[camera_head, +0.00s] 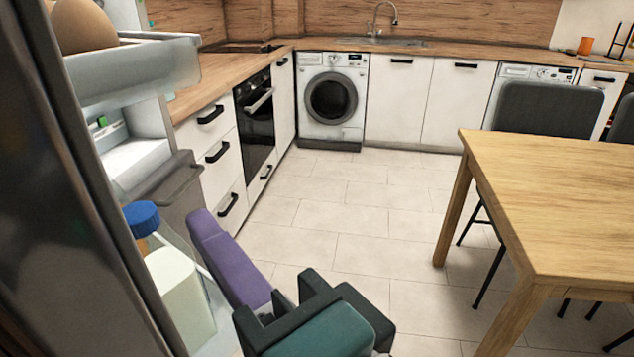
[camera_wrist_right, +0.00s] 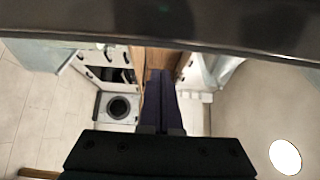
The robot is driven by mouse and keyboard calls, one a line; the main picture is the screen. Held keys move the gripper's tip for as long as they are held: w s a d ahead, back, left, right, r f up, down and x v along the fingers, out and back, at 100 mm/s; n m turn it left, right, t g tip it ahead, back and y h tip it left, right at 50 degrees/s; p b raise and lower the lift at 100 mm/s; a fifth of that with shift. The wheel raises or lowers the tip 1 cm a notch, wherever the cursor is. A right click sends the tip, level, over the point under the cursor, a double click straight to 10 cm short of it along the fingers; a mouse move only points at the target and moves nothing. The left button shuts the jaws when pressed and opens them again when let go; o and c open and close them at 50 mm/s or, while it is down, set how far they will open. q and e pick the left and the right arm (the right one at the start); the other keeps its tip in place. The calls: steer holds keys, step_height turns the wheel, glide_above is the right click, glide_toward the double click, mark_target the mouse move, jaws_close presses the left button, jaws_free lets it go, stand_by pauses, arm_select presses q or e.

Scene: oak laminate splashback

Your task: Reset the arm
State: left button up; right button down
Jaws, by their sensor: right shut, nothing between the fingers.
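My right gripper (camera_head: 207,224) shows at the lower middle of the head view, with purple fingers and a dark green body. Its fingers are closed together and hold nothing. They point up and left, close beside the shelf of an open fridge door (camera_head: 60,200); I cannot tell whether they touch it. In the right wrist view the shut purple fingers (camera_wrist_right: 160,95) run up the middle, below a broad dark bar (camera_wrist_right: 160,30) across the top. My left gripper is in neither view.
The door racks hold brown eggs (camera_head: 85,25) and a white bottle (camera_head: 180,298) near a blue cap (camera_head: 141,217). A wooden table (camera_head: 560,200) with dark chairs (camera_head: 548,108) stands right. A washing machine (camera_head: 331,100) is at the back. Tiled floor (camera_head: 350,205) between is clear.

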steer(key=s+d+r+n+g, duration=0.1)
steer(key=s+d+n+g, duration=0.2)
steer(key=s+d+n, duration=0.35)
steer(key=s+d+f+n+g+h+p, duration=0.2)
steer(key=s+d+n+g+h+p, duration=0.15)
steer(key=d+h, duration=0.45)
steer(key=s+d+f+n+g+h+p, duration=0.25)
steer(key=s+d+g+p, duration=0.2)
steer(key=d, duration=0.65)
arm_select(q)
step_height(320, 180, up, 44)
steer(key=p, duration=3.6)
arm_select(e)
step_height(320, 180, up, 36)
steer(key=shift+w+a+f+t+h, duration=0.15)
steer(key=shift+w+a+t+h, duration=0.05)
steer(key=shift+t+h, duration=0.15)
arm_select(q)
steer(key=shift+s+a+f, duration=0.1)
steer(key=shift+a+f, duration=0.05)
arm_select(e)
steer(key=shift+f, duration=0.1)
